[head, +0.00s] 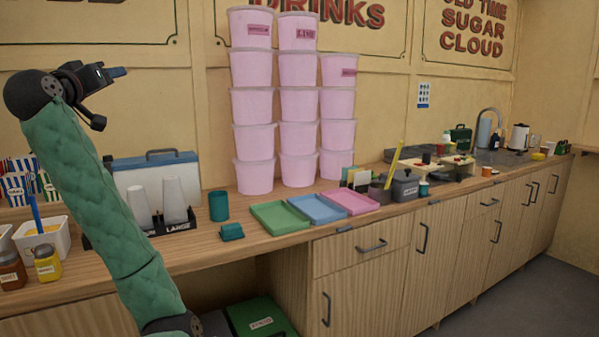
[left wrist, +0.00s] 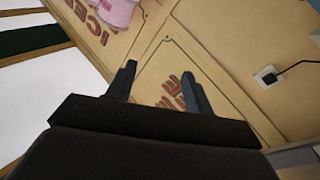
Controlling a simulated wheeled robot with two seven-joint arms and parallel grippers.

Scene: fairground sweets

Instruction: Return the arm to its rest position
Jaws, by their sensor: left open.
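My left arm (head: 97,205), in a green quilted sleeve, rises from the bottom of the head view and is bent at the top. My left gripper (head: 120,72) is raised high in front of the back wall, above the counter, and points to the right. In the left wrist view its two dark fingers (left wrist: 160,85) stand apart with nothing between them. My right gripper is not in view.
The wooden counter (head: 222,255) runs along the wall. Stacked pink tubs (head: 253,105) stand at its back, right of my arm. Cups (head: 174,200), a blue-lidded box (head: 150,178) and green, blue and pink trays (head: 280,217) stand on it. Air around the gripper is free.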

